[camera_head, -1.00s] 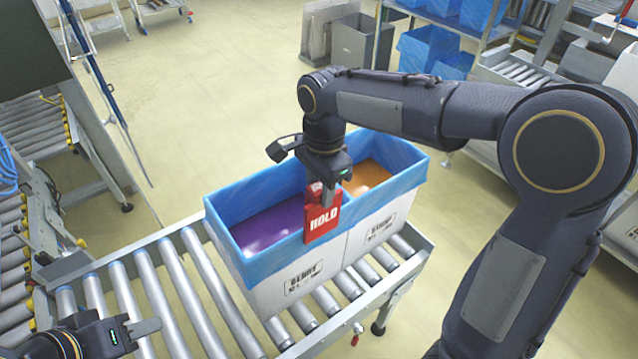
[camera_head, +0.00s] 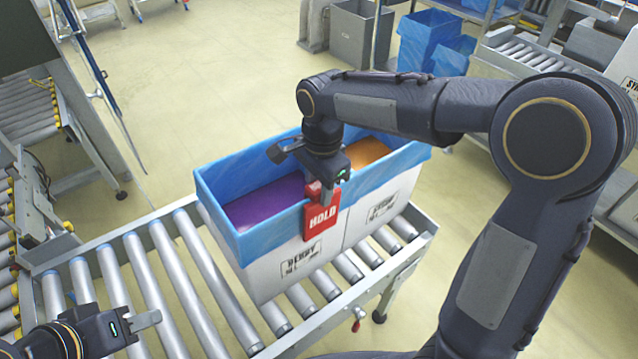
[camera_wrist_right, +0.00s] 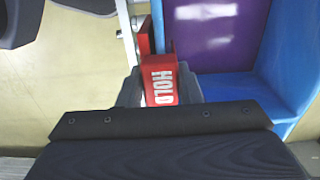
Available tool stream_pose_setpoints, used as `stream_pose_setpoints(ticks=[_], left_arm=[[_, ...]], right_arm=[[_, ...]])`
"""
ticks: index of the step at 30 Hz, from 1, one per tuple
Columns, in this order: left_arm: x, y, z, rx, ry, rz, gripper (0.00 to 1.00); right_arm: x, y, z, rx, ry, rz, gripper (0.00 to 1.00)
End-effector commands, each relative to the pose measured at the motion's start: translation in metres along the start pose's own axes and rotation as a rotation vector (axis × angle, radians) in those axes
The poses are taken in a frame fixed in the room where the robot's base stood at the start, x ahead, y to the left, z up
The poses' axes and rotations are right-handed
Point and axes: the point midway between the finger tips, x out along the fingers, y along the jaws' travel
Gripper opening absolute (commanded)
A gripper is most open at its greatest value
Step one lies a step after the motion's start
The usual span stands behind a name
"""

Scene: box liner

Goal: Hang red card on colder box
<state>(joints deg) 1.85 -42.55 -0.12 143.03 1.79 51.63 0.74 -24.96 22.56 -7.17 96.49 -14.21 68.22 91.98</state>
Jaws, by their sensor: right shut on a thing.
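The red card (camera_head: 321,221), marked HOLD, is in my right gripper (camera_head: 327,194) at the front rim of the left box. In the right wrist view the card (camera_wrist_right: 162,86) shows between the fingers (camera_wrist_right: 158,90), beside the blue liner. I cannot tell whether it rests on the rim. The left box (camera_head: 285,272) has a blue liner and purple contents (camera_head: 262,203). The right box (camera_head: 385,207) adjoins it, with orange contents (camera_head: 366,153). Both labels are too blurred to read fully. My left gripper (camera_head: 148,320) is low at the left, away from the boxes, its jaw gap unclear.
Both boxes stand on a roller conveyor (camera_head: 170,262) with bare rollers to their left. Another conveyor (camera_head: 30,110) runs along the left side. Grey bins (camera_head: 362,38) and blue-lined boxes (camera_head: 428,40) stand at the back. The floor behind the boxes is clear.

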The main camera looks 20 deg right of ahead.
Motion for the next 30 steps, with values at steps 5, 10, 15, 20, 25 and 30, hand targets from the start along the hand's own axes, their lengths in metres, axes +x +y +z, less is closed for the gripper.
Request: stream_pose_setpoints(ticks=[5,10,15,20,25,30], left_arm=[[0.000,0.000,0.000,0.000,0.000,0.000,0.36],[0.000,0.000,0.000,0.000,0.000,0.000,0.36],[0.000,0.000,0.000,0.000,0.000,0.000,0.36],[0.000,0.000,0.000,0.000,0.000,0.000,0.36],[-0.001,0.000,0.000,0.000,0.000,0.000,0.36],[-0.002,0.001,-0.001,0.000,0.000,0.000,0.36]], right_arm=[[0.000,0.000,0.000,0.000,0.000,0.000,0.18],[0.000,0.000,0.000,0.000,0.000,0.000,0.45],[0.000,0.000,0.000,0.000,0.000,0.000,0.58],[0.000,0.000,0.000,0.000,0.000,0.000,0.58],[-0.013,-0.001,0.000,0.000,0.000,-0.004,0.58],[-0.043,-0.001,0.000,0.000,0.000,-0.005,0.58]])
